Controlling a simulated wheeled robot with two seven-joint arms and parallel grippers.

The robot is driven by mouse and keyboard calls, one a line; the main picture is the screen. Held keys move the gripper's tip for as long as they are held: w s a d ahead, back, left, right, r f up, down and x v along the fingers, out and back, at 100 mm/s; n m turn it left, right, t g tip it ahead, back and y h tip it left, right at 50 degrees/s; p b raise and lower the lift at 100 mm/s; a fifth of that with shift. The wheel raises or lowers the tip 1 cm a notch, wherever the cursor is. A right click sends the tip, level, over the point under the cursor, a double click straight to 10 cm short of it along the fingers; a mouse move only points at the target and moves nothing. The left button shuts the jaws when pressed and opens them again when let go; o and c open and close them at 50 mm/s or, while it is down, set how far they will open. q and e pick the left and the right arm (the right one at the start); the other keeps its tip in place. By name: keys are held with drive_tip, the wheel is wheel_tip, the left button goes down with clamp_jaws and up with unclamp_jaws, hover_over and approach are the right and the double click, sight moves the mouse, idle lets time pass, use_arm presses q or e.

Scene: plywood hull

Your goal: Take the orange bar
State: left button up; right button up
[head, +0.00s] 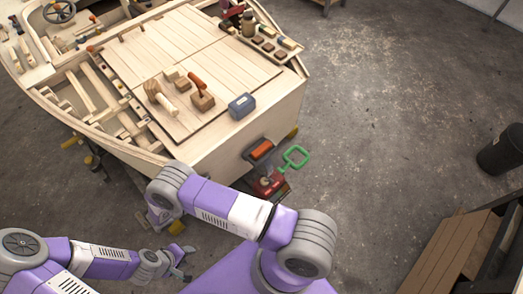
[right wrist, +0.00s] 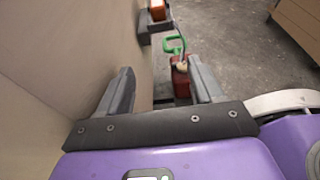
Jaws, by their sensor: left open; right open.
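The orange bar (head: 261,149) lies on a small dark grey shelf (head: 250,158) at the near corner of the plywood hull. It also shows at the top of the right wrist view (right wrist: 158,10), partly cut off by the picture edge. My right gripper (right wrist: 160,68) is open and empty, alongside the hull wall, with its fingers apart and the bar beyond them. In the head view my right gripper cannot be made out. My left gripper (head: 187,262) is open and empty, low at the bottom left of the head view, well away from the bar.
A red object (head: 268,185) and a green loop handle (head: 295,157) are just below and beside the shelf. The hull deck holds a blue box (head: 242,106), a mallet (head: 160,95) and wooden blocks. The pale hull wall (right wrist: 55,60) is close on the left.

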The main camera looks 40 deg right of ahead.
approach(261, 148)
drive_tip(key=shift+b+x, duration=0.3)
drive_tip(key=shift+x, duration=0.55)
drive_tip(key=b+x, duration=0.1)
drive_tip(key=x, duration=0.5)
drive_tip(key=shift+s+f, duration=0.1)
drive_tip(key=c, duration=1.2)
